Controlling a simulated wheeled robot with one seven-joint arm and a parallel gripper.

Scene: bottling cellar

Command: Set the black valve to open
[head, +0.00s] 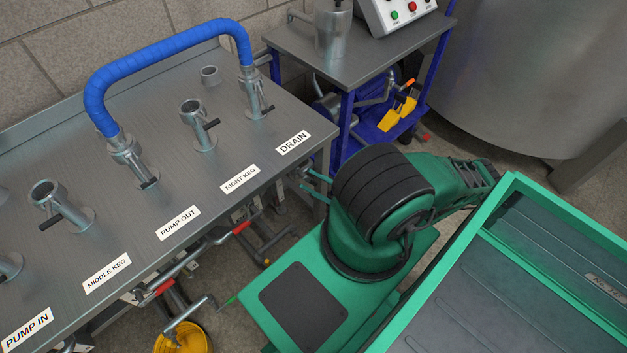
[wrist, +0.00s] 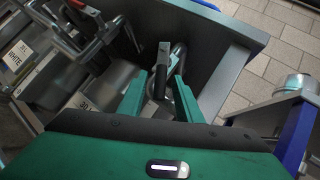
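The black valve (wrist: 160,86) shows in the wrist view as a dark handle on a metal pipe fitting below the bench edge. My gripper (wrist: 159,77) is open, with one green finger on each side of the handle. A gap shows on both sides, so the fingers do not appear closed on it. In the head view my gripper (head: 317,187) is at the right end of the bench, just under the DRAIN label (head: 293,143). The valve is not clearly visible there. I cannot tell the valve's setting.
Red-handled valves (head: 241,228) hang along the bench front. The metal bench (head: 225,140) carries pipe stubs and a blue hose (head: 165,61). A blue-framed cart (head: 346,125) stands behind, close to the arm. A yellow bucket (head: 186,338) sits below the bench.

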